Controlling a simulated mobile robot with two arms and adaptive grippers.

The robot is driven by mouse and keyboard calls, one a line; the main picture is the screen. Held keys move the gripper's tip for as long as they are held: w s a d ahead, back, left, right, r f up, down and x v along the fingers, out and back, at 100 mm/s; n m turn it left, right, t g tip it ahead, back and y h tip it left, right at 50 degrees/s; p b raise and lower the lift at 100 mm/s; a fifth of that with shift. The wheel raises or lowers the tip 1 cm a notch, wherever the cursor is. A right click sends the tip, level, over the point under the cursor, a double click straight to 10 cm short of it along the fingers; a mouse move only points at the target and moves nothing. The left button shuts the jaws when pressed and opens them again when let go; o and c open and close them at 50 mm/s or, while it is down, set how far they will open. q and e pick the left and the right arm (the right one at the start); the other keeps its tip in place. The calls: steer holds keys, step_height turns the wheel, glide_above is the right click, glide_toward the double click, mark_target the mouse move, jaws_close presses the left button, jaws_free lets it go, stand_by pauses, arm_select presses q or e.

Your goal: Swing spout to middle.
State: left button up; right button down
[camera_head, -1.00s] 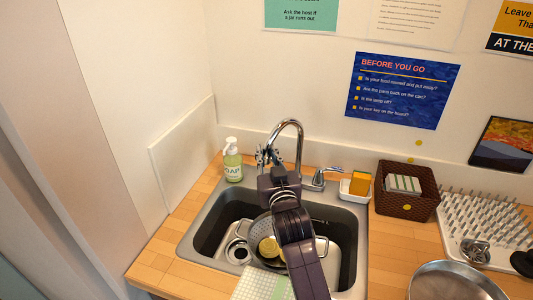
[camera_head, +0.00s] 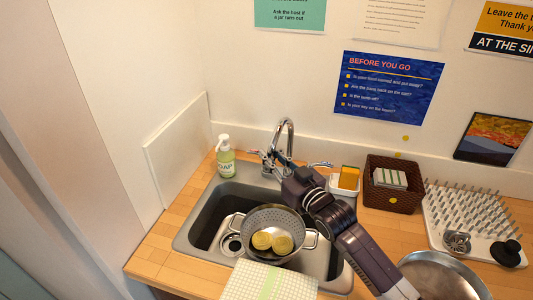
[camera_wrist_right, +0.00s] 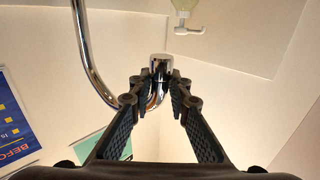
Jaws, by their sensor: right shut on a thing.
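The chrome spout (camera_head: 284,129) arches up behind the sink (camera_head: 187,237). In the head view its outlet end is partly hidden by my right gripper (camera_head: 273,163). In the right wrist view the spout's end (camera_wrist_right: 158,72) is between the two black fingers of my right gripper (camera_wrist_right: 160,88), which is shut on it. The faucet's lever (camera_head: 320,164) is to the right of the spout. My left gripper is not in view.
A colander (camera_head: 287,217) with yellow pieces sits in the sink. A soap bottle (camera_head: 225,163) stands at left. A sponge dish (camera_head: 343,191), brown basket (camera_head: 394,201), spiked drying rack (camera_head: 470,215) and round metal pan (camera_head: 440,280) are at right. A cloth (camera_head: 262,282) lies at the front edge.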

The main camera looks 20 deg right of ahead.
steer(key=shift+s+d+y, duration=0.3)
steer(key=shift+s+d, duration=0.5)
steer(key=shift+d, duration=0.25)
steer(key=c, duration=1.8)
jaws_free()
steer(key=shift+w+d+f, duration=0.1)
steer(key=v, duration=1.2)
